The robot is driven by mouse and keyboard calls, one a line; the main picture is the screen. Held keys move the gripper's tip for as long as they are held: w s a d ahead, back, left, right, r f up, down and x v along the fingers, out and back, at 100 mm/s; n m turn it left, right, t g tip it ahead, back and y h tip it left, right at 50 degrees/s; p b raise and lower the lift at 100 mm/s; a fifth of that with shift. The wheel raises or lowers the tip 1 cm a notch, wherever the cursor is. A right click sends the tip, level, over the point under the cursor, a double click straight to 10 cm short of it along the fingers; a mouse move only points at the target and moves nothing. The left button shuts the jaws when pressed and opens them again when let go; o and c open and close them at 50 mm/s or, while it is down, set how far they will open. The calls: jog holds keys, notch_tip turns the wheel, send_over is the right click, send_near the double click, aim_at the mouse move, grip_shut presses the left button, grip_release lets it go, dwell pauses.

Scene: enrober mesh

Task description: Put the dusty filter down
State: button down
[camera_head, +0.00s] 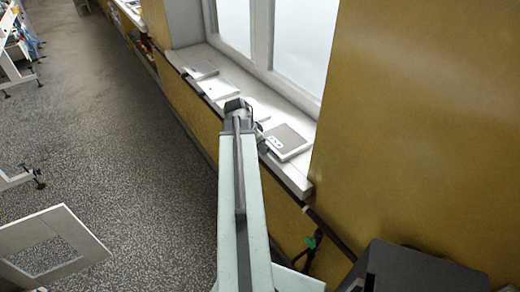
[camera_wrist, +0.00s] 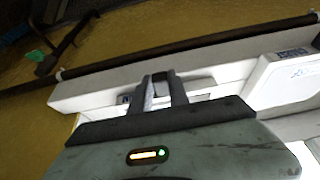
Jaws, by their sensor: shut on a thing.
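The grey square filter (camera_head: 288,142) with a small white label lies flat at the near end of the window sill, on or just above it; I cannot tell which. My gripper (camera_head: 262,144) is at its left edge, mostly hidden behind my arm. In the wrist view my gripper (camera_wrist: 161,84) has its two dark fingers close together, shut on a narrow part of the filter. Only a thin pale strip of the filter (camera_wrist: 198,88) shows beside the fingers, over the sill.
Several paler flat plates lie farther along the white sill (camera_head: 299,180). One white plate with blue print (camera_wrist: 290,75) is close by in the wrist view. A dark pipe runs below the sill, with a green-handled fitting (camera_head: 314,240).

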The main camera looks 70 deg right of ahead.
jog(key=c, duration=1.3)
grip_release()
jog(key=shift+f, duration=0.1)
jog(key=shift+o, duration=0.2)
jog(key=p+v, duration=1.1)
jog(key=v, duration=0.1)
